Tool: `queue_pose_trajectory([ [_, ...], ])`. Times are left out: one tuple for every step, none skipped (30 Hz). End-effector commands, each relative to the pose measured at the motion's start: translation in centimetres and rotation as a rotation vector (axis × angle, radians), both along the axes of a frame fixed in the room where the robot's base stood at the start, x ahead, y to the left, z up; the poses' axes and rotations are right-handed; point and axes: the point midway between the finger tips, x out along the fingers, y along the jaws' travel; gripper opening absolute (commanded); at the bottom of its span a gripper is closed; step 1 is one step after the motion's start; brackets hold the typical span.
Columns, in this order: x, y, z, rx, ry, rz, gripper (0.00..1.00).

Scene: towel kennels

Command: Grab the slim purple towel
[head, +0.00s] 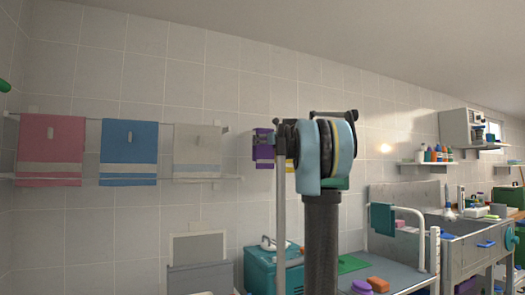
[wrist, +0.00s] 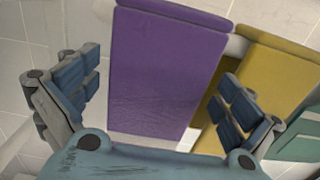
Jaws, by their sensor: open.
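The slim purple towel (wrist: 168,70) hangs in the middle of the wrist view, folded over at its top edge. It also shows in the head view (head: 263,150), just left of my arm, with its right part hidden. My gripper (wrist: 160,85) is open, one finger on each side of the purple towel in the picture. The left finger shows against the wall, the right one in front of a yellow towel (wrist: 270,65). I cannot tell how deep the towel sits between the fingers.
The yellow towel hangs close at the purple one's right, with a green cloth (wrist: 297,138) beyond. Pink (head: 50,150), blue (head: 129,150) and pale (head: 197,150) towels hang on rails at left. Below are a teal case (head: 258,270) and a table (head: 405,281).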

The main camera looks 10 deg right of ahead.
Motion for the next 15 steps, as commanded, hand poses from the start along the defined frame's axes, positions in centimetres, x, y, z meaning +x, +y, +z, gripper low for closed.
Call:
queue_pose_trajectory([
  [0.12, 0.06, 0.00, 0.000, 0.000, 0.000, 1.00],
  [0.13, 0.05, 0.00, 0.000, 0.000, 0.000, 1.00],
  [0.12, 0.05, -0.01, 0.000, 0.000, 0.000, 1.00],
  [0.11, 0.05, -0.01, 0.000, 0.000, 0.000, 1.00],
  [0.10, 0.04, -0.01, 0.000, 0.000, 0.000, 1.00],
  [0.10, 0.03, -0.01, 0.000, 0.000, 0.000, 1.00],
  [0.10, 0.03, -0.01, 0.000, 0.000, 0.000, 0.93],
  [0.10, 0.03, -0.01, 0.000, 0.000, 0.000, 0.86],
  [0.10, 0.03, -0.01, 0.000, 0.000, 0.000, 0.77],
  [0.10, 0.03, -0.01, 0.000, 0.000, 0.000, 0.70],
  [0.10, 0.03, -0.01, 0.000, 0.000, 0.000, 0.64],
  [0.09, 0.03, -0.01, 0.000, 0.000, 0.000, 0.62],
  [0.09, 0.03, -0.01, 0.000, 0.000, 0.000, 0.62],
  [0.09, 0.03, -0.01, 0.000, 0.000, 0.000, 0.62],
  [0.08, 0.02, 0.00, 0.000, 0.000, 0.000, 0.62],
])
